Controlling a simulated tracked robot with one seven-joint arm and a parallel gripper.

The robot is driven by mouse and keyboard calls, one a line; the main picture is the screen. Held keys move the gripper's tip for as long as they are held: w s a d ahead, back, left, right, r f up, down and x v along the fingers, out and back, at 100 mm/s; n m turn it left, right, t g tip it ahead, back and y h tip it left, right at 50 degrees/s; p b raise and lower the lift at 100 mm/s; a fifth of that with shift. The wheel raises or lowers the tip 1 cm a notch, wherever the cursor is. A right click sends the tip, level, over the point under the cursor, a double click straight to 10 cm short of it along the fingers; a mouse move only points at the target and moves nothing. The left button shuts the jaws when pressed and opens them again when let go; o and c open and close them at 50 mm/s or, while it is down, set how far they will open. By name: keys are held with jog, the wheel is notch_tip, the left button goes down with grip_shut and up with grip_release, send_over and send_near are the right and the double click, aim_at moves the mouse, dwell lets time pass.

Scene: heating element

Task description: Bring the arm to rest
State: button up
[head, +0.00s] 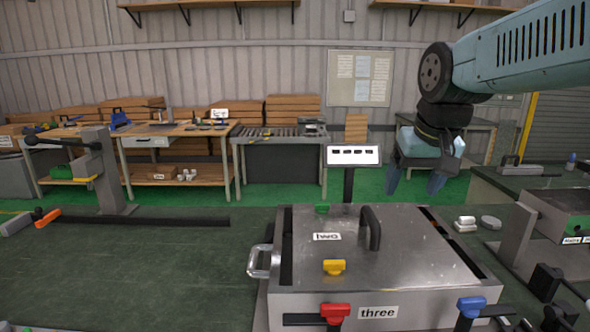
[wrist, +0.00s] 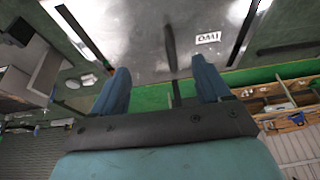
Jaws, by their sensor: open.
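My gripper (head: 417,182) hangs from my blue arm at the right of the head view, above and behind the metal box's far right side. Its two blue fingers are apart with nothing between them; they also show in the wrist view (wrist: 160,82). The metal box (head: 390,275) stands on the dark green bench with its lid (head: 400,258) down. The lid has a dark upright handle (head: 371,228), a label "two" and a yellow knob (head: 334,267). The gripper is apart from the box and handle.
The box front carries a red clamp (head: 335,312), a blue clamp (head: 471,306) and a label "three". White pieces (head: 465,223) and another metal unit (head: 560,215) stand to the right. A black bar (head: 150,220) lies left. A small sign (head: 353,155) stands behind the box.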

jog(key=s+d+f+t, duration=0.1)
jog(key=s+f, duration=0.3)
jog(key=s, duration=0.4)
jog(key=shift+s+d+f, duration=0.15)
jog(key=shift+s+d, duration=0.15)
jog(key=shift+d, duration=0.15)
